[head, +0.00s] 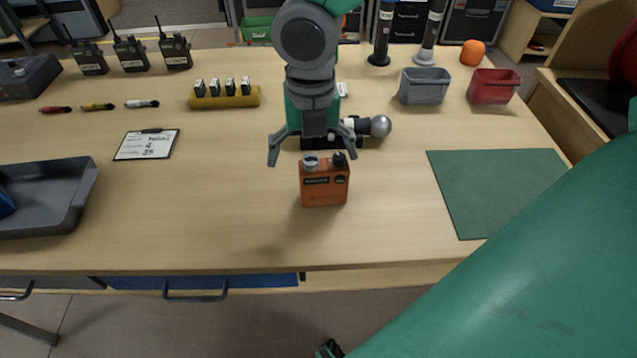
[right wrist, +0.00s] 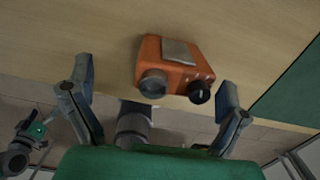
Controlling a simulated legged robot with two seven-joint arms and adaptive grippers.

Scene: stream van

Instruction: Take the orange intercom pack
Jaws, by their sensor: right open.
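The orange intercom pack (head: 324,186) stands upright on the wooden table (head: 230,225), with two dark knobs on top. It also shows in the right wrist view (right wrist: 181,68), between and beyond the fingers. My right gripper (head: 312,158) is open and empty, its fingers spread wide above and just behind the pack in the head view. In the right wrist view my right gripper (right wrist: 156,82) has one finger on each side of the pack, both apart from it. My left gripper is not clearly seen in either view.
A microphone with a silver ball head (head: 380,126) lies behind the gripper. A green mat (head: 500,190) lies at right; grey (head: 424,88) and red (head: 493,88) bins stand behind it. A clipboard (head: 147,144) and grey tray (head: 75,195) are at left.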

